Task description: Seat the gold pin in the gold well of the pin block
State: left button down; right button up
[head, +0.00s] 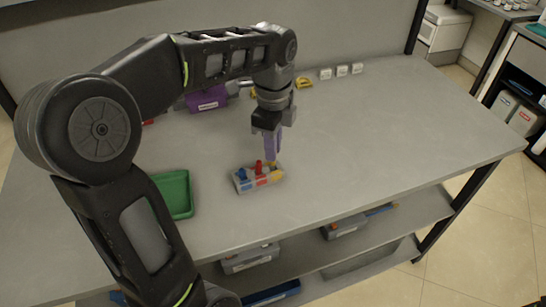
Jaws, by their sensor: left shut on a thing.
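The pin block (245,187) is a small light grey block on the bench, with blue, red and yellow patches on its front. A blue pin (242,173) and a red pin (259,168) stand upright in it. My left gripper (272,157), with purple fingers, points down over the block's right end. It is shut on the gold pin (273,165), of which only a small yellow part shows below the fingertips. The gold well is hidden, and I cannot tell whether the pin is in it or just above it. My right gripper is out of view.
A green tray (184,213) lies left of the block, partly behind my arm. A purple bin (207,104), yellow items (303,82) and white cubes (342,71) stand along the back. The bench (400,130) is clear to the right. Bins sit on shelves below.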

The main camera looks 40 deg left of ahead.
aim_at(273, 164)
pick_arm(q)
jog(key=shift+f, duration=1.85)
jog(key=shift+f, duration=0.1)
jog(key=c, duration=1.4)
grip_release()
jog(key=shift+r, duration=0.2)
notch_tip(273, 164, up, 7)
jog(key=shift+f, duration=0.1)
notch_tip(273, 164, up, 5)
jog(key=p, duration=0.3)
jog(key=shift+f, duration=0.2)
jog(key=shift+r+p, duration=0.3)
jog(key=shift+p, duration=0.15)
